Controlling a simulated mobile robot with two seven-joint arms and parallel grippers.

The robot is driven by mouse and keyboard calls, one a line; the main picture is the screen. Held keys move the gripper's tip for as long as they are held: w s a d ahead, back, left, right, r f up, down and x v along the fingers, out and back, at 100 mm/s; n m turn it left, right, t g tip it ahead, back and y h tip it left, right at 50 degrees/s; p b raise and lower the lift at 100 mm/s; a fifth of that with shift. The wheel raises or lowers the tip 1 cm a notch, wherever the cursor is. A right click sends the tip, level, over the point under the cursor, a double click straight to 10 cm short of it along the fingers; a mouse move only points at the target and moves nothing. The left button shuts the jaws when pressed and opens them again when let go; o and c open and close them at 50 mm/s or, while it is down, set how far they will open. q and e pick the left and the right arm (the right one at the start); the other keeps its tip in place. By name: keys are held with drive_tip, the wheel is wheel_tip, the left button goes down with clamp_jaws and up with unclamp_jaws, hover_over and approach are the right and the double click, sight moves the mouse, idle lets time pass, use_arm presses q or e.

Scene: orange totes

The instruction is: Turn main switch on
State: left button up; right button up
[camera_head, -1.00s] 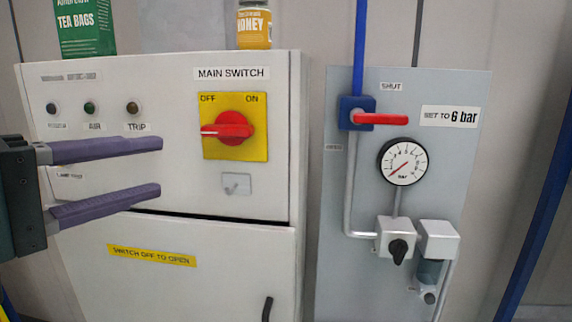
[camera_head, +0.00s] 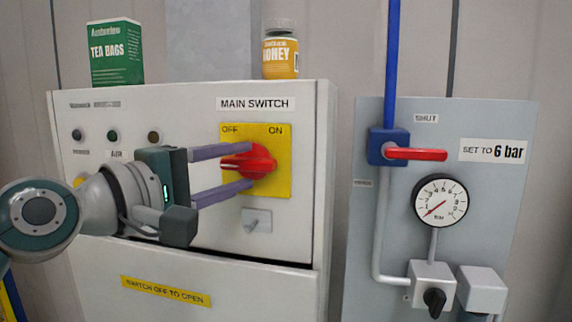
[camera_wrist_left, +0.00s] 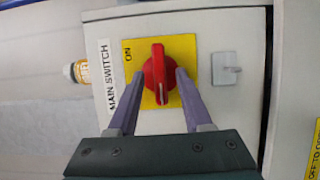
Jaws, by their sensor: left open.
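The main switch is a red rotary handle (camera_head: 255,162) on a yellow plate (camera_head: 280,140) marked OFF at left and ON at right. The handle's long end points left, toward the OFF side. My left gripper (camera_head: 250,169) is open, with one purple finger above the handle and the other below it. In the left wrist view the red handle (camera_wrist_left: 158,76) lies between the two spread fingers (camera_wrist_left: 158,85). I cannot tell whether either finger touches it. My right gripper is not in view.
The switch sits on a white cabinet (camera_head: 215,225), with a tea box (camera_head: 116,55) and honey jar (camera_head: 281,55) on top. A small latch (camera_head: 257,220) is below the switch. A grey panel (camera_head: 365,230) at right carries a red valve lever (camera_head: 415,154) and a gauge (camera_head: 440,201).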

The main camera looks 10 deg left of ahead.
use_arm(q)
clamp_jaws()
idle(0.4)
